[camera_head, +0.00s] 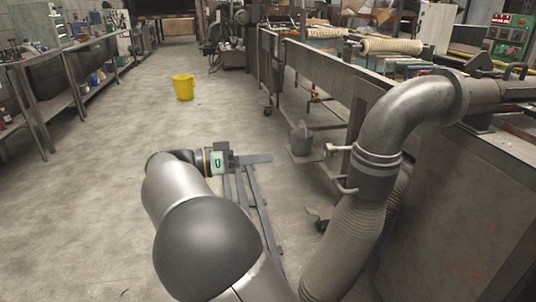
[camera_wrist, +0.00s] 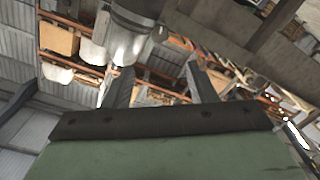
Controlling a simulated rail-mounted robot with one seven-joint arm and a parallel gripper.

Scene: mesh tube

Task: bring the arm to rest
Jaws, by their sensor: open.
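My arm reaches forward from the bottom of the head view, above the concrete floor. My gripper (camera_head: 266,158) is at its far end, with the fingers pointing to the right. In the wrist view my gripper (camera_wrist: 158,74) has its two fingers spread well apart. Nothing is held between them, and shelving shows through the gap. The gripper appears clear of the things around it.
A large metal duct with a ribbed hose (camera_head: 350,235) stands close on the right, beside a long metal bench (camera_head: 465,190). A yellow bucket (camera_head: 183,87) stands on the open floor ahead. Workbenches (camera_head: 70,65) line the left wall.

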